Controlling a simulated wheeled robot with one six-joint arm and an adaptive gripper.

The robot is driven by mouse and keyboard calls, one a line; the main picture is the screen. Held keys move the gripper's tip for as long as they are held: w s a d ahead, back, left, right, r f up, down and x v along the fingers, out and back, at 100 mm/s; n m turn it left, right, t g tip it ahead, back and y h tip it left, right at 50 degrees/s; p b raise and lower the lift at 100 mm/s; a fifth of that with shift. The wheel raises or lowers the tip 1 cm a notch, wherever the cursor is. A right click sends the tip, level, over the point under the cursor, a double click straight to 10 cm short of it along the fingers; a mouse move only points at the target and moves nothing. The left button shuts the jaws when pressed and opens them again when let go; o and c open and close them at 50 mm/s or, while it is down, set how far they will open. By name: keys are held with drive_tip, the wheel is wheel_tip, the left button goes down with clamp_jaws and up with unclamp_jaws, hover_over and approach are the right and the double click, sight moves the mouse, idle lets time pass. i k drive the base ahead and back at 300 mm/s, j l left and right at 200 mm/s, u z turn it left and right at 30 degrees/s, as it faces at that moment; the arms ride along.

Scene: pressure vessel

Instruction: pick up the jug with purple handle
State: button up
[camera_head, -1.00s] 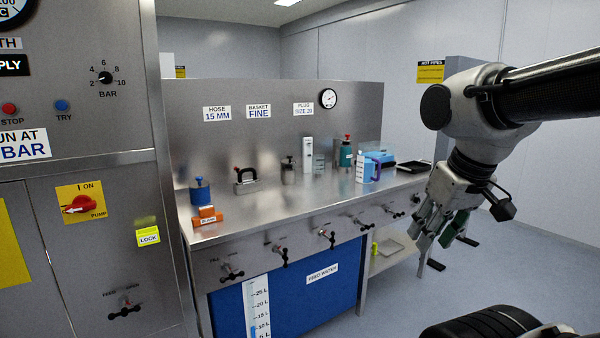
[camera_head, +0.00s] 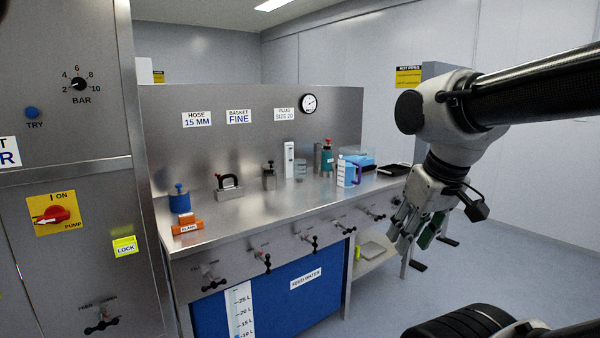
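My gripper (camera_head: 408,243) hangs down at the right, in front of and to the right of the bench, well apart from the jug. Its fingers appear spread with nothing between them.
A control cabinet (camera_head: 80,150) stands at left.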

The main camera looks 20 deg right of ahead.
sight(347, 165)
drive_tip(key=i+l, duration=1.4)
drive_tip(key=i, duration=0.2)
drive_tip(key=l+z, duration=0.05)
